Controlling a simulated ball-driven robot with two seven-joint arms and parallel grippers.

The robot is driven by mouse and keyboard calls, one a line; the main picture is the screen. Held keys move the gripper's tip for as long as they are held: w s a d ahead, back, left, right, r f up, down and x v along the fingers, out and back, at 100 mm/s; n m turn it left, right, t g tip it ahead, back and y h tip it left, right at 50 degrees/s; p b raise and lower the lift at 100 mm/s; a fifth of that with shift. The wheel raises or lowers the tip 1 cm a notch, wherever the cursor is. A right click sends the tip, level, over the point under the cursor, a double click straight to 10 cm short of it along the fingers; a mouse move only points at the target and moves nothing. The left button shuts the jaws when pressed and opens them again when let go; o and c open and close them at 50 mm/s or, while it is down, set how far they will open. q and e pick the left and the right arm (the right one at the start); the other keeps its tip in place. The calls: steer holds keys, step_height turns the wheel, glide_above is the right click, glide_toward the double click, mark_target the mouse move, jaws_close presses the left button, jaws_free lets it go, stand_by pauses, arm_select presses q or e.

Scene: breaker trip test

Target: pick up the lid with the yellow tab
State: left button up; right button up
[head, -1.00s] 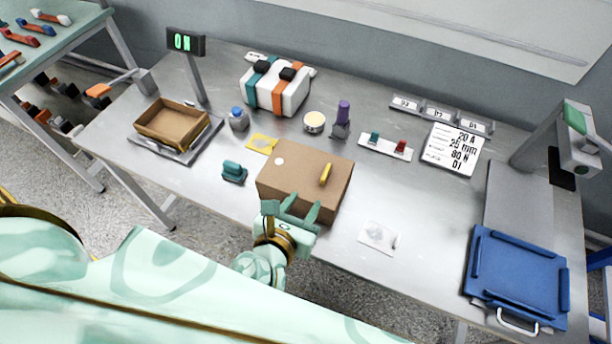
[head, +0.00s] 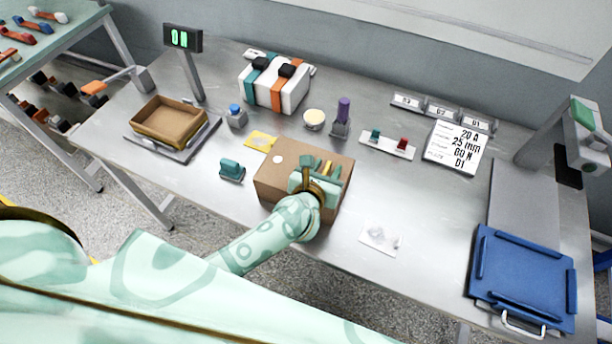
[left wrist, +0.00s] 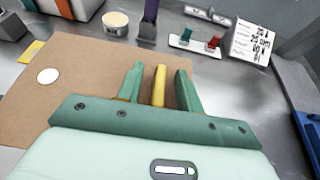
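The brown cardboard lid (head: 275,178) lies flat on a box on the bench, in the middle of the head view. It also fills the left side of the left wrist view (left wrist: 75,75). Its yellow tab (left wrist: 159,86) stands up between the two green fingers of my left gripper (left wrist: 160,88), with a gap showing on each side. My left gripper (head: 324,172) is open above the lid, and its hand hides part of the lid and most of the tab in the head view. My right gripper is not in view.
A teal block (head: 231,170) and a yellow card (head: 261,141) are left of the box. A cream-topped round tub (head: 314,119) and purple-handled tool (head: 342,118) stand behind it. A blue tray (head: 522,275) is at the right. The bench right of the box is mostly clear.

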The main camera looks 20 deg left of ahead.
arm_select(q)
jaws_close()
steer(key=shift+r, duration=0.1)
